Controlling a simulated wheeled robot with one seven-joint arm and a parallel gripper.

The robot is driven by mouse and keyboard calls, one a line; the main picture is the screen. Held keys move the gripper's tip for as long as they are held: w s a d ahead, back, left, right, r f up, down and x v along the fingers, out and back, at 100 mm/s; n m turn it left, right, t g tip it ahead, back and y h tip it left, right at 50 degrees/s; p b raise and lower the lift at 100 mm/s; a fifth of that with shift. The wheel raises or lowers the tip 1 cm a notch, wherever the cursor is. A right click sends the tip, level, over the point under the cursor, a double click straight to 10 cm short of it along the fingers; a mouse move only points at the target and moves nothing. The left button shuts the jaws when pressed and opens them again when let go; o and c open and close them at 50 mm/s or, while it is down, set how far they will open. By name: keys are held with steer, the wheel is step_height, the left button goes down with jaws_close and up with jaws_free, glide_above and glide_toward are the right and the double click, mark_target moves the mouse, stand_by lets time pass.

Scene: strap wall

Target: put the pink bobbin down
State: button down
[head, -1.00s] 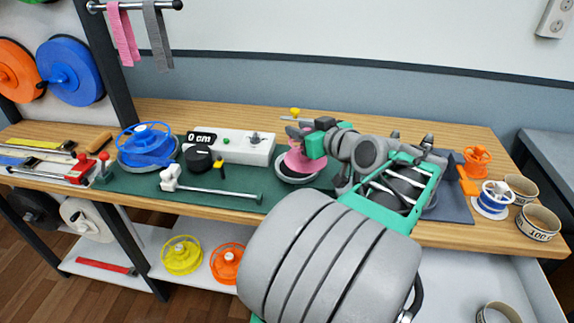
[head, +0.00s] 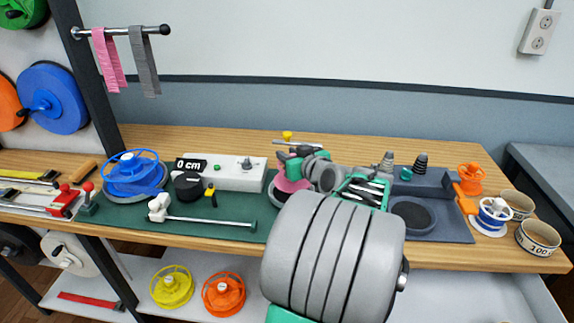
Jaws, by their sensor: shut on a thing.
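The pink bobbin (head: 290,184) is at the middle of the bench, over or on a round holder with a pale rim (head: 276,203) at the right end of the green mat. My gripper (head: 290,160) is at its top, shut on it. My arm hides the bobbin's right side and much of the holder, so I cannot tell whether the bobbin rests on it or hangs just above.
A white measuring box (head: 238,175) and a blue reel (head: 133,175) stand to the left. A grey tray (head: 445,220) with a dark round pad lies to the right. An orange bobbin (head: 470,178) and a blue-and-white bobbin (head: 493,212) stand beyond it.

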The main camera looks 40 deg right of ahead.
steer(key=f, duration=0.3)
steer(key=shift+w+f, duration=0.25)
steer(key=shift+f, duration=0.15)
steer(key=c, duration=1.1)
jaws_free()
steer(key=shift+c, duration=0.2)
steer(key=v, duration=1.2)
